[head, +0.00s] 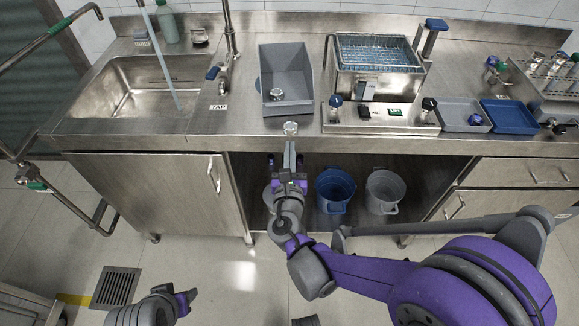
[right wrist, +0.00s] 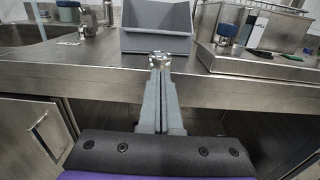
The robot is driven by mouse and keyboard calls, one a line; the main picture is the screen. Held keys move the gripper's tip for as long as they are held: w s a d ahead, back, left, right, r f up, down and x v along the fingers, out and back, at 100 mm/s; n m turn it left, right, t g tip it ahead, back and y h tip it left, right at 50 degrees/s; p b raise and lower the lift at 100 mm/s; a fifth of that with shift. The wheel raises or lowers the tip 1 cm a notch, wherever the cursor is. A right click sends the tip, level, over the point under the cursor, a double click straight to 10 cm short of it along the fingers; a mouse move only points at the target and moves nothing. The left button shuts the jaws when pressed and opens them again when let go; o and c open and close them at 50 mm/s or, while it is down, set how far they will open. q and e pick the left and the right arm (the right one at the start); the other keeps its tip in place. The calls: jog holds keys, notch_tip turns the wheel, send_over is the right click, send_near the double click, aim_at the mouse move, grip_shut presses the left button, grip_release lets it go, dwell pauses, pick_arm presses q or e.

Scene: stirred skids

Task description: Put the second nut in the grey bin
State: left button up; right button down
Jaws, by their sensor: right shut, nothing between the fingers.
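The grey bin (head: 298,62) stands on the counter between the sink and the basket unit. One metal nut (head: 277,95) lies inside it near the front. A second nut (head: 290,128) sits on the counter near its front edge, in front of the bin; it also shows in the right wrist view (right wrist: 160,58). My right gripper (head: 290,147) is shut and empty, its tips (right wrist: 160,76) just in front of this nut. Whether they touch it I cannot tell. My left gripper (head: 188,298) is low at the bottom left, away from the counter; its finger opening is unclear.
The sink (head: 140,85) and a tap are to the left. The basket unit (head: 375,60) stands right of the bin. A grey tray (head: 455,112) and a blue tray (head: 512,117) lie further right. Blue (head: 335,190) and grey (head: 384,190) buckets stand below the counter.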

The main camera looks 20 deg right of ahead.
aim_at(291, 123)
jog(key=shift+x, duration=1.4)
jog(key=shift+w, duration=0.1)
jog(key=x, duration=0.7)
jog(key=shift+w+d, duration=0.1)
jog(key=shift+w, duration=0.1)
jog(key=shift+s+f, duration=0.1)
